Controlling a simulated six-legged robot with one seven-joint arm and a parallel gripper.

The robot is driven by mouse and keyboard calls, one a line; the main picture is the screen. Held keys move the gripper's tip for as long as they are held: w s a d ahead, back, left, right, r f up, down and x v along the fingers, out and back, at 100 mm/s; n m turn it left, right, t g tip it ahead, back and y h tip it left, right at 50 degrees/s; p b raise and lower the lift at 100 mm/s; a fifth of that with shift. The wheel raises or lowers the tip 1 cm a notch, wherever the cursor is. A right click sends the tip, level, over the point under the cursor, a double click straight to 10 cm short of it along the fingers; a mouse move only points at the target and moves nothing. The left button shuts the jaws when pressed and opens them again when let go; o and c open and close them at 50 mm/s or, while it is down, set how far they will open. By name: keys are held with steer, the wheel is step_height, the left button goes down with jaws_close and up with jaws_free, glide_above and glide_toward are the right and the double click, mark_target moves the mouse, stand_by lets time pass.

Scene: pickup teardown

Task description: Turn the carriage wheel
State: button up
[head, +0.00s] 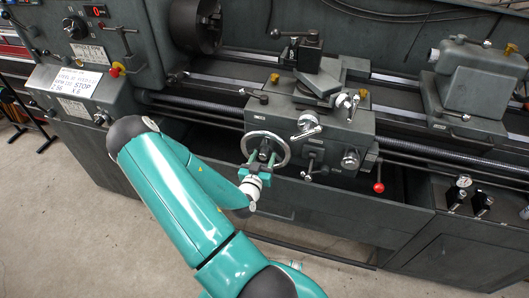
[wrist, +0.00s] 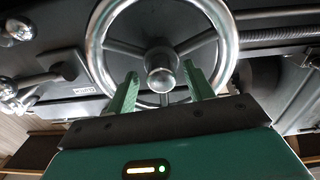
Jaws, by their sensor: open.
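The carriage wheel (head: 285,150) is a bright metal handwheel with spokes on the front of the lathe's dark grey carriage (head: 310,120). In the wrist view its rim (wrist: 96,48) fills the upper middle, with a round metal hub (wrist: 161,78) at the centre. My gripper (head: 263,160) is in front of the wheel, at its lower half. Its two green fingers (wrist: 160,78) are open, one on each side of the hub, with nothing held between them. I cannot tell whether the fingertips touch the spokes or pass between them.
Levers (head: 307,125) and a red-knobbed handle (head: 378,187) stick out to the right of the wheel. The chuck (head: 195,25) is at the upper left and the tailstock (head: 475,80) at the right. Bare floor (head: 60,225) lies in front of the lathe at left.

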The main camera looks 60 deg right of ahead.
steer(key=shift+w+d, duration=0.15)
steer(key=shift+d, duration=0.6)
steer(key=shift+w+d, duration=0.15)
steer(key=shift+d, duration=0.55)
steer(key=c, duration=1)
steer(key=shift+m, duration=0.4)
steer(key=o, duration=1)
steer(key=shift+a, duration=0.1)
steer(key=s+a, duration=0.2)
steer(key=a, duration=1.1)
steer(key=shift+a, duration=0.25)
